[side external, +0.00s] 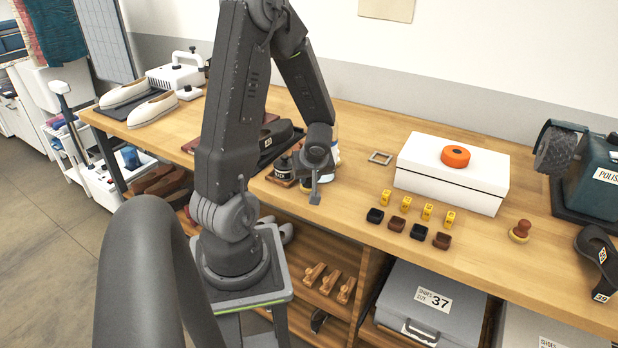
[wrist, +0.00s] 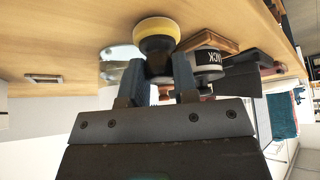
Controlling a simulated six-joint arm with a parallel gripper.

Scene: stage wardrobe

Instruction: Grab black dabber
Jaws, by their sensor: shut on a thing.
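The black dabber (wrist: 157,40), a round black head with a pale yellow pad, is between the fingers of my gripper (wrist: 156,72) in the wrist view. The fingers are shut on its narrow part, and its pad faces the wooden bench top. In the side external view my gripper (side external: 314,190) is low at the bench's front edge, and the dabber is mostly hidden there. A dark jar (wrist: 208,61) with a white label, partly reading "ACK", stands close beside the dabber; it also shows in the side external view (side external: 283,167).
A wooden holder (wrist: 222,43) is behind the jar, and a pale, shiny container (wrist: 117,68) is close on the other side. A white box (side external: 450,180) with an orange roll (side external: 455,156), yellow number markers (side external: 407,206) and small dark blocks (side external: 397,224) are to the right.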

